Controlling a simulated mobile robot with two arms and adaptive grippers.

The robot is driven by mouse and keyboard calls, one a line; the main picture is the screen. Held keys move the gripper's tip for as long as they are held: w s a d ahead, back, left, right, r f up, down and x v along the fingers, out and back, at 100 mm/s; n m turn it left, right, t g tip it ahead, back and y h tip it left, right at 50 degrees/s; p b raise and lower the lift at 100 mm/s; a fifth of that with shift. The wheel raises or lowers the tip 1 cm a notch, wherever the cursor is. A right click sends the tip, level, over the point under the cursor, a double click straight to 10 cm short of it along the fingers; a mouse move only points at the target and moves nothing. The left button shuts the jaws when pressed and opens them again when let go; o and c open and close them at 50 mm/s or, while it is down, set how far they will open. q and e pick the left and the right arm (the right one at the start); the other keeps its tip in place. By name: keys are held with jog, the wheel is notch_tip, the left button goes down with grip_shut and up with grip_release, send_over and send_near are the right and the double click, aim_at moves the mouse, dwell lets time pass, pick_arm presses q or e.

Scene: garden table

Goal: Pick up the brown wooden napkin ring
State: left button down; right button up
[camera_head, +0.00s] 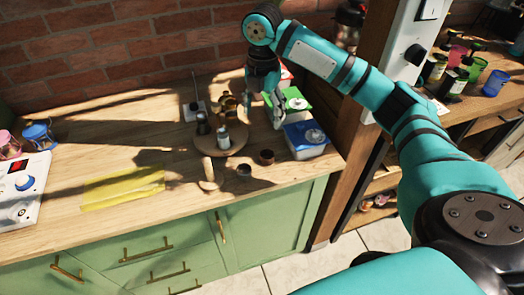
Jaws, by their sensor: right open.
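A small brown ring-like object (266,157), which looks like the wooden napkin ring, sits on the wooden counter in front of the blue-lidded container. A smaller dark round object (244,170) lies to its left; I cannot tell what it is. My right gripper (264,108) points down above the back of the counter, open and with nothing seen between its fingers. In the picture it is above the brown ring and apart from it. My left gripper is not in view.
A round wooden board (207,174) with a handle holds several small bottles and jars left of the ring. Containers with blue (306,134) and green (294,104) lids stand to the right. A yellow cloth (123,187) lies left. The counter's front edge is close.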

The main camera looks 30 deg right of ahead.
jog(key=p, duration=0.2)
send_near(266, 154)
jog(key=shift+s+a+f, duration=0.7)
jog(key=shift+s+a, duration=0.1)
jog(key=shift+a, duration=0.15)
jog(key=shift+f, duration=0.5)
jog(key=shift+s+d+f, duration=0.1)
jog(key=shift+d+f, duration=0.05)
jog(key=shift+f, duration=0.2)
jog(key=f+p, duration=0.1)
jog(key=f, duration=0.3)
jog(key=shift+d+f, duration=0.15)
jog(key=shift+d, duration=0.05)
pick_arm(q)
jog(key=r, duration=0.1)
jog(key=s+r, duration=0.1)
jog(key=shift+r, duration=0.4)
pick_arm(e)
jog(key=shift+c, duration=0.4)
jog(key=c, duration=0.8)
